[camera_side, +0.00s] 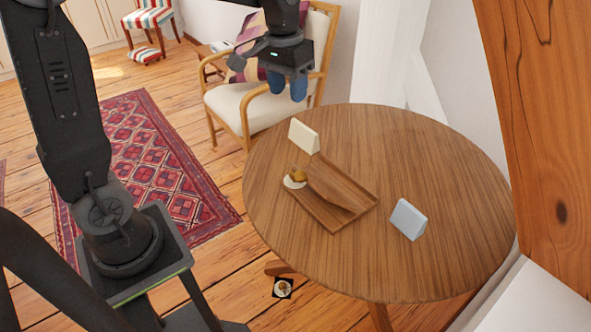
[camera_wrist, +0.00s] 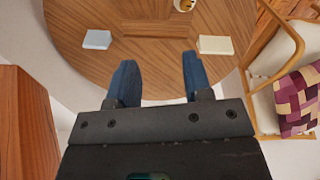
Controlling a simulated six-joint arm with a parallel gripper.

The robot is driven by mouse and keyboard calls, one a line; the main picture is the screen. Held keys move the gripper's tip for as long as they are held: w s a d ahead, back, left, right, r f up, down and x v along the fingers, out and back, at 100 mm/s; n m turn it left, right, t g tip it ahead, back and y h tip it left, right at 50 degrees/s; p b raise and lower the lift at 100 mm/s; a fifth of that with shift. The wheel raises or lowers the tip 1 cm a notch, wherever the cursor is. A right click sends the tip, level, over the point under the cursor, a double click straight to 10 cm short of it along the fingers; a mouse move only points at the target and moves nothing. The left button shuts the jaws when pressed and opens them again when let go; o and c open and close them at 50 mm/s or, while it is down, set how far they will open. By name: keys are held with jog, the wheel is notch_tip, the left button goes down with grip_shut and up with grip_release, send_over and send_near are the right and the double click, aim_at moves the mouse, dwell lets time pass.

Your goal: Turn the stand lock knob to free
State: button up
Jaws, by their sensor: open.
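A wooden stand (camera_side: 333,197) lies on the round wooden table, with a slanted board rising from its base. A small brass-coloured knob (camera_side: 299,174) sits on a white disc (camera_side: 292,182) at the stand's left end. The knob (camera_wrist: 184,4) is cut by the top edge of the wrist view, and the stand (camera_wrist: 150,30) shows below and left of it. My gripper (camera_side: 287,94) is up beyond the table's far edge, away from the knob. In the wrist view its two blue fingers (camera_wrist: 157,65) are apart with nothing between them. The knob's setting is too small to read.
The round table (camera_side: 460,190) also holds a cream wedge block (camera_side: 304,136) behind the stand and a pale blue one (camera_side: 408,219) to its right. An armchair (camera_side: 240,103) stands behind the table. A timber post (camera_side: 545,120) is at the right.

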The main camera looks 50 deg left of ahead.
jog(key=w+a+f+n+g+h, duration=0.1)
jog(key=w+a+f+g, duration=0.1)
jog(key=w+a+f, duration=0.3)
jog(key=w+a+f+n+g, duration=0.1)
jog(key=w+f, duration=0.2)
jog(key=f, duration=0.5)
jog(key=w+a+f+n+g+h, duration=0.1)
jog(key=w+a+f+g, duration=0.1)
jog(key=w+a+f, duration=0.3)
jog(key=x, duration=1)
jog(key=d+x, duration=0.1)
jog(key=x, duration=0.4)
jog(key=shift+s+r, duration=0.25)
